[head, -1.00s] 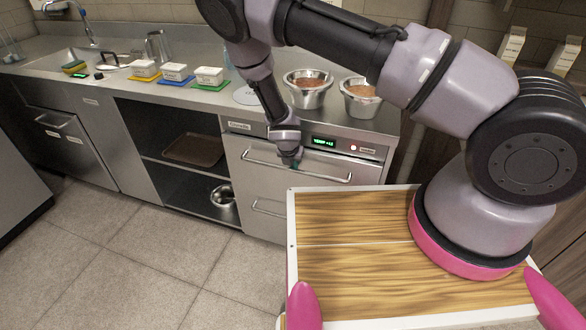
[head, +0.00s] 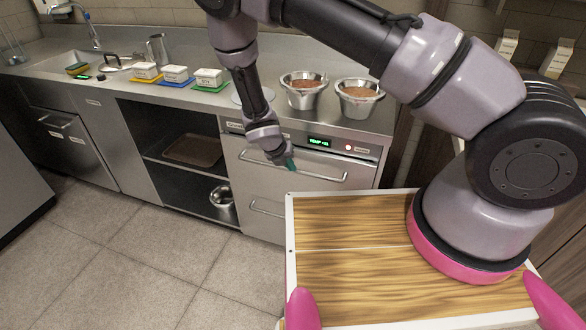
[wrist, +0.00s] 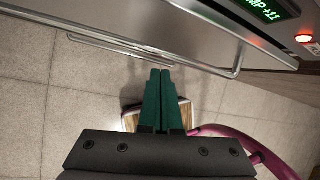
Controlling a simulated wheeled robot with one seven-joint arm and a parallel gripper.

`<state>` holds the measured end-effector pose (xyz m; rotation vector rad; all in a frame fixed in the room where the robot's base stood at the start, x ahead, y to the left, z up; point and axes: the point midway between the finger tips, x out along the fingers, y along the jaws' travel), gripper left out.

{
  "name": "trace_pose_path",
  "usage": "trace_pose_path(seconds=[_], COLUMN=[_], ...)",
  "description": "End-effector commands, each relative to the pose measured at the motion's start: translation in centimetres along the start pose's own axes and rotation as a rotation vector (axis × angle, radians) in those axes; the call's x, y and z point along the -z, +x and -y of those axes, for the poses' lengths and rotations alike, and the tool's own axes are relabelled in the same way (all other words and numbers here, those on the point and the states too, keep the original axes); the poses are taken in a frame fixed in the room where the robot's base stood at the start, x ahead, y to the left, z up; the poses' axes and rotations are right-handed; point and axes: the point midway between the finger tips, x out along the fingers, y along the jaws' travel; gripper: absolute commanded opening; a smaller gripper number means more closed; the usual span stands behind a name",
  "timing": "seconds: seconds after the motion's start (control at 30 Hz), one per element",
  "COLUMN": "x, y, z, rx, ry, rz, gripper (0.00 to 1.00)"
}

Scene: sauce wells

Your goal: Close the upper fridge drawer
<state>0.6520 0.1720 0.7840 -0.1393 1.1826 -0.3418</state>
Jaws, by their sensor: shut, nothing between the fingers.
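The upper fridge drawer (head: 315,188) is a steel front under a control panel with a green display, with a long bar handle (head: 325,179). In the head view it looks near flush with the cabinet; I cannot tell whether a small gap is left. My gripper (head: 290,165) is in front of the drawer by its handle, with green fingers pointing down and to the right. In the wrist view the gripper (wrist: 160,72) is shut and empty, its tips close to the handle bar (wrist: 237,62). Contact with the bar or front cannot be made out.
The lower drawer handle (head: 264,209) is below. Two steel wells (head: 303,90) with brown contents stand on the counter above. An open shelf bay (head: 165,170) is to the left. My wooden-topped base stands close in front at the right. Tiled floor (head: 140,250) is free at left.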

Motion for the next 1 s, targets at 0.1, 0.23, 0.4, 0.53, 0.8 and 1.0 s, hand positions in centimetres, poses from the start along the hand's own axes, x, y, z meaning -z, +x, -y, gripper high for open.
trace_pose_path(seconds=[0.1,0.23,0.4,0.53,0.8,1.0], x=[3.8,5.9,8.1,9.8,10.2,7.1], y=[2.8,4.3,4.4,4.0,4.0,5.5], z=[0.6,0.6,-1.3,-2.7,-3.4,-2.7], rx=[0.229,0.467,0.693,0.78,0.824,0.825], ry=[-0.311,-0.622,-0.905,-1.009,-1.05,-1.046], rz=[0.106,0.294,0.585,0.756,0.859,0.855], gripper=[0.0,0.0,0.0,0.0,0.0,0.0])
